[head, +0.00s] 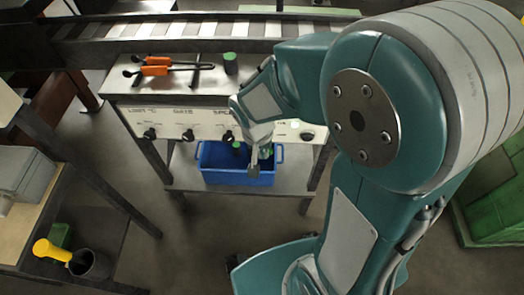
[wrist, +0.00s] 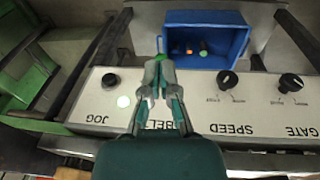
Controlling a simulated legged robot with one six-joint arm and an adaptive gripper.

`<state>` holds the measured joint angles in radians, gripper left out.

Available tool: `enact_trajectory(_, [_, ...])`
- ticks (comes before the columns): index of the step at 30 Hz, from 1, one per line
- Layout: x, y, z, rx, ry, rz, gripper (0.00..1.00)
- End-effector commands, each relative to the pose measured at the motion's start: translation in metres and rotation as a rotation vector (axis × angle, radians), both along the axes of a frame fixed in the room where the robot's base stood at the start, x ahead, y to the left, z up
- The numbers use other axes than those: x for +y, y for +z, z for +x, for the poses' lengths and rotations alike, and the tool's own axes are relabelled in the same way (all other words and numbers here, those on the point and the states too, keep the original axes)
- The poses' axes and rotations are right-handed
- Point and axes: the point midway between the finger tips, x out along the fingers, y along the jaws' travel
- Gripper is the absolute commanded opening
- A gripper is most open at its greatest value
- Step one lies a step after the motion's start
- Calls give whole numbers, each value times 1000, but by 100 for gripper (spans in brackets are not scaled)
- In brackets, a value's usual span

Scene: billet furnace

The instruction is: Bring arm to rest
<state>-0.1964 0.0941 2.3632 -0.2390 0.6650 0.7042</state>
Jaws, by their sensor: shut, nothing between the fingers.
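My arm, teal and grey, reaches in from the right of the head view over the control panel (head: 190,122). My gripper (head: 258,165) points down in front of the panel, and its tips overlap the blue bin in the picture. In the wrist view my gripper (wrist: 159,62) is shut and empty, its fingers together. The blue bin (head: 225,178) stands on a low shelf under the panel; it also shows in the wrist view (wrist: 205,18). Small green and orange-lit pieces show in the bin. I cannot tell how far above the bin the tips are.
Orange-handled tongs (head: 165,70) and a dark green-topped cylinder (head: 230,63) are on the ledge above the panel. A roller conveyor (head: 190,30) runs behind. A green crate (head: 490,205) is at right.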

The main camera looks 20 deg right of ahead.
Motion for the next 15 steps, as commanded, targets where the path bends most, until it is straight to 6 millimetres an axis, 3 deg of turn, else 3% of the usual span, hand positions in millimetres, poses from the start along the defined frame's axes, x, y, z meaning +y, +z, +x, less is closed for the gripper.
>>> enact_trajectory(6, [4,13,-8,1,0,0,0])
enact_trajectory(15, [4,14,-9,1,0,0,0])
